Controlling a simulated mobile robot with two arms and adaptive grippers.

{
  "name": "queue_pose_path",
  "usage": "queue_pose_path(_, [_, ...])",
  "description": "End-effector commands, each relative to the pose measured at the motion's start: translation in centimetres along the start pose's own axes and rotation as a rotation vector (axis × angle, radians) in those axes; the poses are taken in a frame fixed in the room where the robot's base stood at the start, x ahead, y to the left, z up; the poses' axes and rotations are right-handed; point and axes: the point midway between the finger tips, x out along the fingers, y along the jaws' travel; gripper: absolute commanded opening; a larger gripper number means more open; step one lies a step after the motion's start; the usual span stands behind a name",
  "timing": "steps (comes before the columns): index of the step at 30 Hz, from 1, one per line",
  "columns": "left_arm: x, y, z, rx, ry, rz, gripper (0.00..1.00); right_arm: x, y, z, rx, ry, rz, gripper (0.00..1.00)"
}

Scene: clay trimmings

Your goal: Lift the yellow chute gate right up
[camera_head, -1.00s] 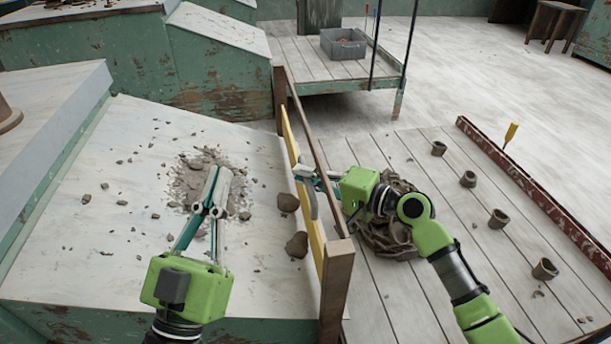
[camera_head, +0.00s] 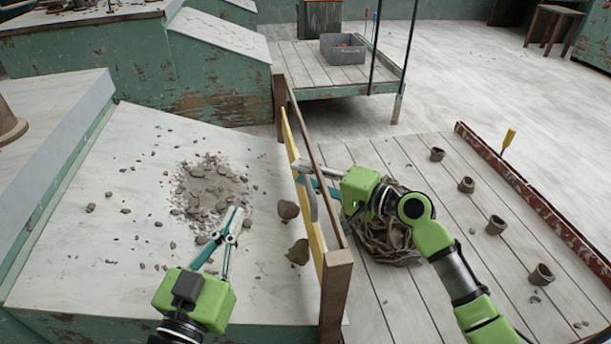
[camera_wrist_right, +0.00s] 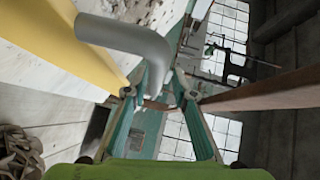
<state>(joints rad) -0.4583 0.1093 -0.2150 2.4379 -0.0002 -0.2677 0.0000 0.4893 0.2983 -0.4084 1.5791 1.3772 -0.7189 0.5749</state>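The yellow chute gate (camera_head: 316,234) stands between wooden posts along the right edge of the pale sloping board, under a brown top rail. Its grey bent handle (camera_head: 309,198) faces right; in the right wrist view the handle (camera_wrist_right: 130,42) curves down from the gate (camera_wrist_right: 60,40) towards my fingertips. My right gripper (camera_head: 298,173) is at the gate by the handle, its fingers apart in the wrist view (camera_wrist_right: 160,96). The handle's end is at the gap between them, not clamped. My left gripper (camera_head: 236,211) hangs over the board, fingertips close together, holding nothing visible.
Clay crumbs (camera_head: 210,185) and two larger lumps (camera_head: 298,252) lie on the board left of the gate. A clay heap (camera_head: 385,240) lies on the planks under my right arm. Several small pots (camera_head: 496,225) stand further right. The brown top rail (camera_wrist_right: 265,92) is close to my right fingers.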

Motion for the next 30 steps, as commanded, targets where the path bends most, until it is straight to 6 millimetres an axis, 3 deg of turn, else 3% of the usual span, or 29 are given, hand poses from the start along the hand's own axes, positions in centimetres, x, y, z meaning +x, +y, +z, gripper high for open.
queue_pose_path(7, [0.0,0.0,0.0,0.000,0.000,0.001,0.00,-0.1,-0.1,0.1,0.000,-0.001,-0.003,0.28])
queue_pose_path(11, [0.0,0.0,0.0,0.000,0.000,0.001,0.00,-1.3,0.0,0.0,0.000,-0.001,0.000,0.28])
queue_pose_path(22, [0.0,0.0,0.0,0.000,0.000,0.000,0.00,-8.9,0.2,0.0,0.001,0.000,0.002,0.28])
queue_pose_path(30, [0.0,0.0,0.0,0.000,0.001,0.000,0.00,-11.8,0.1,0.0,0.002,-0.001,0.001,0.28])
